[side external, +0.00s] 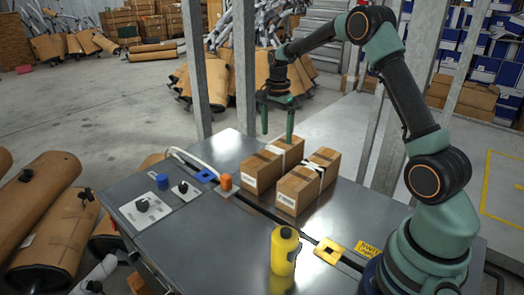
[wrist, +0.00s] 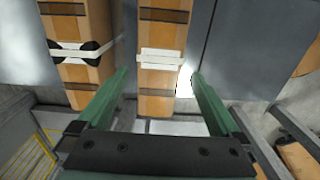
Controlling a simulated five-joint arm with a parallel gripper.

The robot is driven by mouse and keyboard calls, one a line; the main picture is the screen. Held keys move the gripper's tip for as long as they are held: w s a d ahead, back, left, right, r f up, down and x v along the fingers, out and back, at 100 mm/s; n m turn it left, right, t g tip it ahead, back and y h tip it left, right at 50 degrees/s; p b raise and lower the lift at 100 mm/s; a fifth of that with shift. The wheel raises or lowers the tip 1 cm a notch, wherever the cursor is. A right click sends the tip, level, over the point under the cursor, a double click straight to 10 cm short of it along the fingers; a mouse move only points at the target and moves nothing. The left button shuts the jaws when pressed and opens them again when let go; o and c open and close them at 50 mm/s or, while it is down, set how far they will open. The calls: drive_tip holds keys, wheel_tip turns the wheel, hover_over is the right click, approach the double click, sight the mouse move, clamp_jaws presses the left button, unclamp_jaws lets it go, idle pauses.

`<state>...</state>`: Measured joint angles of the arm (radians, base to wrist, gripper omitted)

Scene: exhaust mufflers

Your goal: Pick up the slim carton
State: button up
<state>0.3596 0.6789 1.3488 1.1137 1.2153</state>
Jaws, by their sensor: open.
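Two brown cartons lie side by side on the grey metal table. The far one (side external: 262,169), with a white band, looks the narrower in the wrist view (wrist: 162,35), so I take it as the slim carton. The nearer, wider carton (side external: 302,187) has a white strap with black patches, seen at left in the wrist view (wrist: 88,78). My gripper (side external: 277,137) is open and empty, pointing down at the far end of the slim carton. In the wrist view its green fingers (wrist: 159,73) appear on either side of that carton; whether they reach down beside it is unclear.
A yellow bottle (side external: 284,251) stands at the table's front. An orange block (side external: 226,182) and a blue knob (side external: 162,182) sit left of the cartons. A dark slot crosses the table. Metal posts (side external: 245,70) rise behind. Bare table (side external: 225,225) lies in front of the cartons.

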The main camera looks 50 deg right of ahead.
sight(276, 149)
wheel_tip(276, 149, down, 6)
drive_tip(key=shift+a+r, duration=0.1)
drive_tip(key=shift+r, duration=0.15)
drive_tip(key=shift+a+f, duration=0.15)
drive_tip(key=shift+f, duration=1.15)
drive_tip(key=shift+a+f, duration=0.1)
drive_tip(key=shift+f, duration=1.2)
drive_tip(key=c, duration=1.3)
drive_tip(key=shift+r, duration=0.1)
drive_tip(key=shift+c, duration=0.7)
drive_tip(key=shift+r, duration=0.1)
